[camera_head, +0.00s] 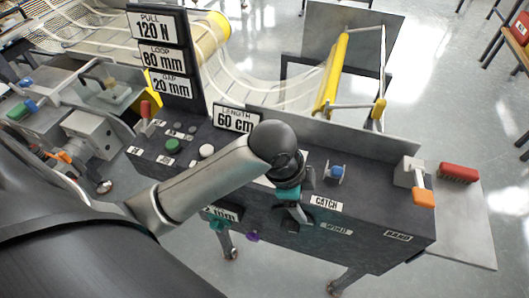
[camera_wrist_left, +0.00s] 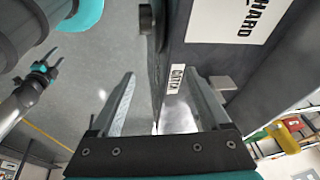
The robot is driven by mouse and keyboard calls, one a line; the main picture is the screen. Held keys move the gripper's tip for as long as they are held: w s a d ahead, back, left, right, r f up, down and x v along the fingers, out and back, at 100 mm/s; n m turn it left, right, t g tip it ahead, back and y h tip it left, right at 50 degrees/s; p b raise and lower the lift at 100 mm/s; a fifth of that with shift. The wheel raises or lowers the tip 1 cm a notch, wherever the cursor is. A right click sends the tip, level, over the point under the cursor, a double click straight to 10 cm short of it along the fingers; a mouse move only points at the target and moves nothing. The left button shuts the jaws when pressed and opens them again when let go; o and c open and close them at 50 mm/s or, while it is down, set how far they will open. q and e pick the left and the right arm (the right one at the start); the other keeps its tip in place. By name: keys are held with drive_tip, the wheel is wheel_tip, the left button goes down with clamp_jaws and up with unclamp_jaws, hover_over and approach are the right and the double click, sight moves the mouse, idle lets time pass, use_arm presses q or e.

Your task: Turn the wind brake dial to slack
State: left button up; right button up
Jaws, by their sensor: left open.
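The dark console (camera_head: 390,255) has a front face with a "WIND" label (camera_head: 337,231) and a "HARD" label (camera_head: 398,236). My left gripper (camera_head: 294,212) is at the console's front edge, left of the "CATCH" label (camera_head: 326,203).
The console top carries a green button (camera_head: 172,146), a white button (camera_head: 207,151), a blue knob (camera_head: 337,172) and an orange-ended lever (camera_head: 423,197). A purple knob (camera_head: 253,236) is low on the front. Floor is free in front. A small arm end (camera_wrist_left: 42,72) shows in the wrist view.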

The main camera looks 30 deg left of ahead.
use_arm(q)
drive_tip(key=w+a+r+m+g+y, duration=0.1)
drive_tip(key=w+a+r+m, duration=0.2)
drive_tip(key=a+r+m, duration=0.3)
drive_tip(key=w+a+r+m+g+y, duration=0.2)
drive_tip(key=w+a+r+m, duration=0.1)
drive_tip(key=a+r, duration=0.45)
drive_tip(key=f+b, duration=0.3)
drive_tip(key=f, duration=1.1)
drive_tip(key=shift+d+f, duration=0.15)
drive_tip(key=shift+d, duration=0.05)
clamp_jaws()
